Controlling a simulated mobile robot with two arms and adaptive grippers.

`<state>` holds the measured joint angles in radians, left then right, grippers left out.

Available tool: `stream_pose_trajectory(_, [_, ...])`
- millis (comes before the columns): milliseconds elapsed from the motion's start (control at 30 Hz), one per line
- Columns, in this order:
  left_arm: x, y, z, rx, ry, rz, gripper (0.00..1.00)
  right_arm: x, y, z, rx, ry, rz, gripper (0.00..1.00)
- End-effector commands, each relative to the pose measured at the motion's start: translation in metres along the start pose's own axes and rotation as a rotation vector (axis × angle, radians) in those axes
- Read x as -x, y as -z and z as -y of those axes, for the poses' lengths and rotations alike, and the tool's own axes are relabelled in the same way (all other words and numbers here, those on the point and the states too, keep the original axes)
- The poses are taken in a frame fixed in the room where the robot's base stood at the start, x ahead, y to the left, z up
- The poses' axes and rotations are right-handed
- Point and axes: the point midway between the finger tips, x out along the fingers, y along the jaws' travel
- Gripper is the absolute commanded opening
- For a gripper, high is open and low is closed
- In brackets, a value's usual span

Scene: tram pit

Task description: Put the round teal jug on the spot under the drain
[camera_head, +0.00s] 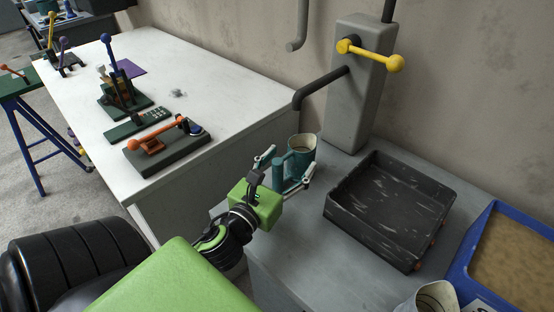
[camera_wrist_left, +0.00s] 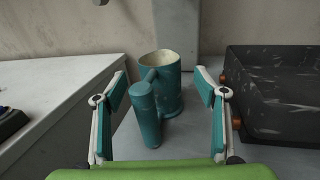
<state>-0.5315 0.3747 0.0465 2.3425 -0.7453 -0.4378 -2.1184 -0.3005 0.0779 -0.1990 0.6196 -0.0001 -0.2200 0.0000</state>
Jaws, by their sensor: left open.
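The round teal jug (camera_head: 303,146) stands upright on the grey bench, its pale inside showing from above. It also shows in the left wrist view (camera_wrist_left: 170,85), with its thick handle (camera_wrist_left: 148,118) turned toward me. My left gripper (camera_head: 288,170) is open, with one finger on each side of the handle; both fingers show in the left wrist view (camera_wrist_left: 161,88) with gaps to the handle. The dark bent drain pipe (camera_head: 318,86) comes from the grey column, its mouth just above and behind the jug in the picture. No marked spot shows beneath it. My right gripper is out of view.
A black scuffed tray (camera_head: 340,205) stands right of the jug. A blue bin (camera_head: 463,258) with brown contents is farther right. A white table (camera_head: 205,85) with levers is at left. The grey column (camera_head: 356,90) carries a yellow lever (camera_head: 370,53).

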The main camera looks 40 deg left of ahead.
Motion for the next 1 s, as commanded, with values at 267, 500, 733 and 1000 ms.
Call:
stream_pose_trajectory(267, [0.044, 0.003, 0.0, 0.002, -0.001, -0.001, 0.65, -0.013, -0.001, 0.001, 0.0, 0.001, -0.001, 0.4])
stream_pose_trajectory(500, [0.059, 0.001, 0.0, 0.0, -0.001, 0.0, 0.65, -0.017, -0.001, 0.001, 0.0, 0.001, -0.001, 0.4])
stream_pose_trajectory(733, [0.061, -0.001, 0.0, 0.0, -0.001, 0.001, 0.65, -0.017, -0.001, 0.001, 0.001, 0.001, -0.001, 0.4])
stream_pose_trajectory(1000, [0.061, 0.0, 0.0, 0.0, 0.0, 0.001, 0.65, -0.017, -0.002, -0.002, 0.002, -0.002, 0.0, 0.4])
